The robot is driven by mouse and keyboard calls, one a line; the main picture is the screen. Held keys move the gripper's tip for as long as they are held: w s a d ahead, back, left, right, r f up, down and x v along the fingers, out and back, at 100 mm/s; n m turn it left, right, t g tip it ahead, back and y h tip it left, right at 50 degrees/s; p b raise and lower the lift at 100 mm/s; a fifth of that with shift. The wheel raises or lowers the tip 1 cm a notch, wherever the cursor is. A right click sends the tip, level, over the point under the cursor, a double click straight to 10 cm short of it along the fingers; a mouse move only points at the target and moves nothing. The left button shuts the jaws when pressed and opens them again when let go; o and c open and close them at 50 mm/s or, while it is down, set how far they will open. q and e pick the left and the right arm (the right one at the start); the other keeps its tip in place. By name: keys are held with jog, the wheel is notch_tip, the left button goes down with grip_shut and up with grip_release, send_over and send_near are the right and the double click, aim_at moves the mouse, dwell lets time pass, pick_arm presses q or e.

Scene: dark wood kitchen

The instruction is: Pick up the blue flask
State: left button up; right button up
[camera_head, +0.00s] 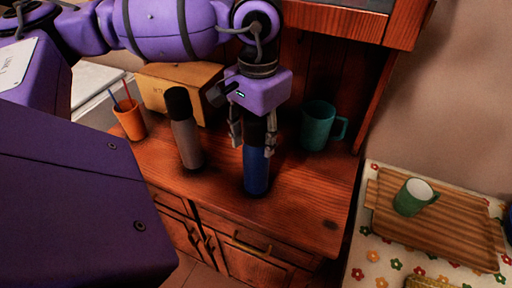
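The blue flask (256,172), with a dark cap, stands upright near the front edge of the wooden counter. My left gripper (253,147) points down over it, with one finger on each side of the cap. The fingers are spread, and a small gap shows on the left side of the cap; on the right side I cannot tell whether the finger touches. The flask's base rests on the counter. My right gripper is not in view.
A grey flask (186,140) with a black cap stands close left of the blue one. An orange cup (131,122), a wooden box (165,90) and a teal mug (317,128) are behind. A tray (450,232) with a green mug (410,198) lies right.

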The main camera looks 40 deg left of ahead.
pick_arm(q)
grip_shut()
jog(key=shift+r, duration=0.1)
